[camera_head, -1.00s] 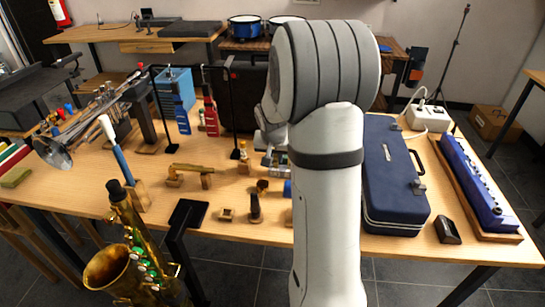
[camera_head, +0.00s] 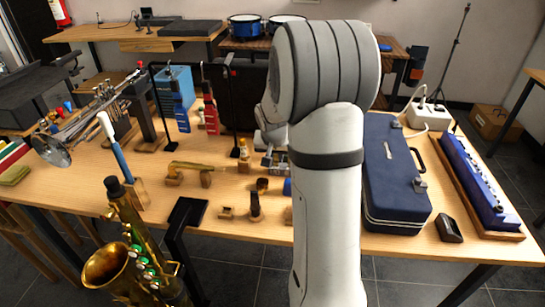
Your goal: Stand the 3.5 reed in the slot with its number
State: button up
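My arm fills the middle of the head view and hides the part of the table behind it. My gripper (camera_head: 270,142) shows only partly, as grey parts at the left edge of the arm over the table. Its fingertips are not clear, so I cannot tell whether it is open or holds anything. A small grey and dark object (camera_head: 275,161) lies just below it, partly covered by the arm; I cannot tell what it is. I cannot make out the 3.5 reed, any numbers or the numbered slots.
On the wooden table (camera_head: 225,235), a blue case (camera_head: 393,170) and a long blue box (camera_head: 473,180) stand right of the arm. Small wooden pieces (camera_head: 255,207), a brass piece on supports (camera_head: 190,167) and a black stand frame are left. A saxophone (camera_head: 125,240) stands at the front left.

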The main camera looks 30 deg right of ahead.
jog(key=o, duration=0.5)
jog(key=shift+r, duration=0.1)
jog(key=p+v, duration=0.3)
jog(key=v, duration=0.4)
jog(key=shift+r+p, duration=0.4)
jog(key=shift+s+a, duration=0.15)
